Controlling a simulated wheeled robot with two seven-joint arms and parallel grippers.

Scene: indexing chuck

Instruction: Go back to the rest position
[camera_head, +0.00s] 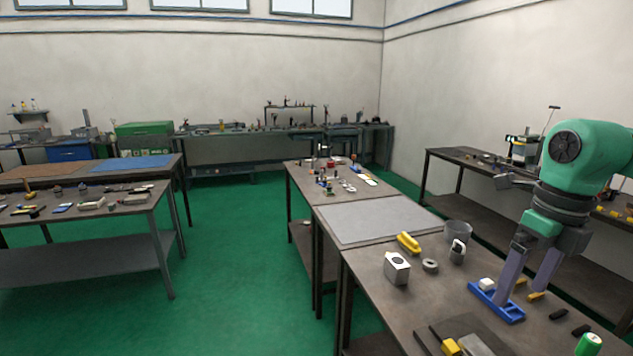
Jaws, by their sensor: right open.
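My right gripper (526,290) comes in from the right, pointing down over the near right table (440,310). Its two long greyish-purple fingers are apart. Their tips are beside or just above a blue tray-like piece (509,313); I cannot tell whether they touch it. A white block (487,284) stands at the blue piece's left end, and small yellow pieces (537,296) lie around the fingertips. I see nothing held between the fingers. My left gripper is not in this view.
A white box-shaped block (396,270), a yellow part (409,243), a grey ring (430,266) and a grey bin (458,233) stand on the same table. A green cylinder (588,344) is at the front right. Green floor (250,290) is clear between the tables.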

